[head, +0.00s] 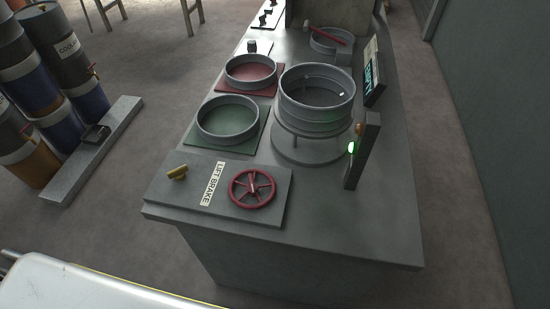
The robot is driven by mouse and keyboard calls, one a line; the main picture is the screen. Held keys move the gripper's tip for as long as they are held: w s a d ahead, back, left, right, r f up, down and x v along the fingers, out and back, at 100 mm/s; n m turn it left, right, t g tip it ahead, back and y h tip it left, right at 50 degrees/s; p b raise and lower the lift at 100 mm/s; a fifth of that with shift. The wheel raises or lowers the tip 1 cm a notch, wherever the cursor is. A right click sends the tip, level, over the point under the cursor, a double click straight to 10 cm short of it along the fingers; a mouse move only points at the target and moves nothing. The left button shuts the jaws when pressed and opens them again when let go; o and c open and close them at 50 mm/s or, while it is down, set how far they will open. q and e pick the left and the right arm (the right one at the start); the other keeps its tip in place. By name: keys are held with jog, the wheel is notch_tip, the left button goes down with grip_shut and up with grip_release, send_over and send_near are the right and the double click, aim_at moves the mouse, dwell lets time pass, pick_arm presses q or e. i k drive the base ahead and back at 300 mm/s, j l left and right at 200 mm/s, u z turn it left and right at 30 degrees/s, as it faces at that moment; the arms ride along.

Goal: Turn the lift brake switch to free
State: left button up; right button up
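The lift brake panel is a grey plate (223,208) on the near left corner of the workbench. A white label reading "LIFT BRAKE" (213,184) lies across its middle. Left of the label is a small yellow switch handle (178,173), angled slightly up to the right. Right of the label is a red handwheel (252,188) with spokes. No "free" marking is readable at this size. Neither of my grippers is in the head view.
The grey workbench (340,225) holds a green-matted ring (228,119), a red-matted ring (250,72) and a tall metal cylinder (316,112) on a round stand. A post with a lit green lamp (351,148) stands beside it. Drums (65,45) stand at the left.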

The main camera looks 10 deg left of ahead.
aim_at(178, 174)
jog(key=u, duration=1.2)
